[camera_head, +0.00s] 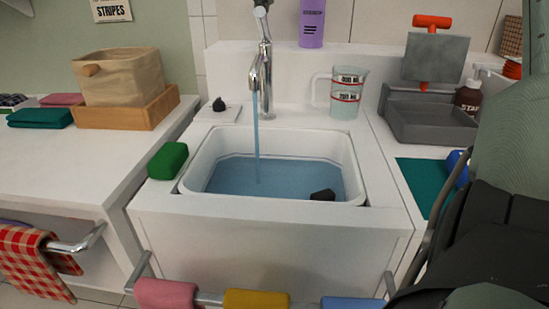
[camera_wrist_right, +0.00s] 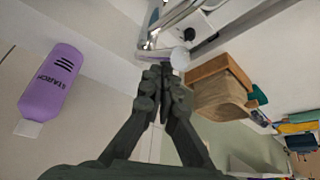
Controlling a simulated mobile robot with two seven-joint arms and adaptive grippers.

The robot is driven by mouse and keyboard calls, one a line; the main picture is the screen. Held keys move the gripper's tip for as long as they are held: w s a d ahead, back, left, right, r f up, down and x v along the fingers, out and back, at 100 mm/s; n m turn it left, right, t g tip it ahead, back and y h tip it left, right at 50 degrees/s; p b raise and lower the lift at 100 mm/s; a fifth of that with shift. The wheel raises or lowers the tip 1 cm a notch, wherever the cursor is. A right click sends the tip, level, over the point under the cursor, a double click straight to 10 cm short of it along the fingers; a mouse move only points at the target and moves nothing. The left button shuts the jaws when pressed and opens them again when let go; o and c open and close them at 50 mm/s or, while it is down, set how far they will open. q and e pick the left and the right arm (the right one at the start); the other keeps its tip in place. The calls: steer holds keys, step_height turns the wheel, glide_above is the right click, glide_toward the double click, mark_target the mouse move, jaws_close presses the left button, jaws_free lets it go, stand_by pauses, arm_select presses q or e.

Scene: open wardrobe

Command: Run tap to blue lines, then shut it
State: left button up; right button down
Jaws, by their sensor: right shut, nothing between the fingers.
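The chrome tap (camera_head: 262,72) stands behind the white basin (camera_head: 357,165), and a thin blue stream (camera_head: 256,140) runs from its spout. Blue water (camera_head: 225,178) covers the basin's bottom, below the rim. My left gripper is out of view.
A purple bottle (camera_head: 312,22) and a measuring jug (camera_head: 345,98) stand behind the basin. A green sponge (camera_head: 168,160) lies on its left edge. A dark object (camera_head: 323,195) sits in the water. A fabric basket (camera_head: 120,78) stands left. My dark arm fills the right edge.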

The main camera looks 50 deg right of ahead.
mark_target(263, 16)
step_height(263, 16, down, 3)
steer(key=shift+f+b, duration=0.1)
steer(key=shift+b, duration=0.2)
step_height(263, 16, up, 3)
steer(key=p, duration=0.3)
steer(key=shift+r, duration=2.2)
